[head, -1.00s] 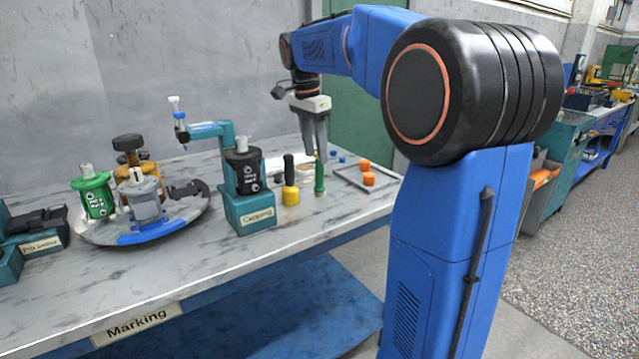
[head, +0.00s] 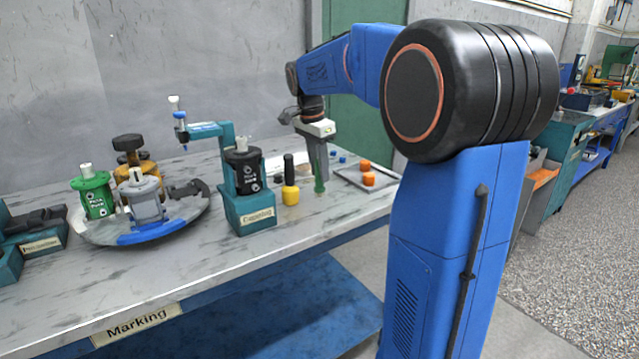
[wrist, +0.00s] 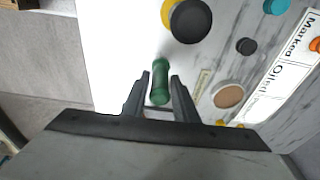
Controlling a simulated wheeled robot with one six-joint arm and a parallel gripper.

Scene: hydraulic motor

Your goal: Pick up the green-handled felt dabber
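The green-handled dabber (head: 319,186) stands upright on the table to the right of a black-and-yellow dabber (head: 291,193). My gripper (head: 319,178) is lowered over it, pointing down, and its fingers hide the dabber's upper part. In the wrist view the green handle (wrist: 160,84) lies between the two fingertips (wrist: 160,78). A thin gap shows beside the handle, so my gripper looks open around it. The dabber's felt end is not visible.
The black-and-yellow dabber (wrist: 189,20) is close by in the wrist view. A teal capping stand (head: 249,207) is further left. A tray (head: 346,175) with orange pieces lies to the right. The table (head: 230,265) is clear in front.

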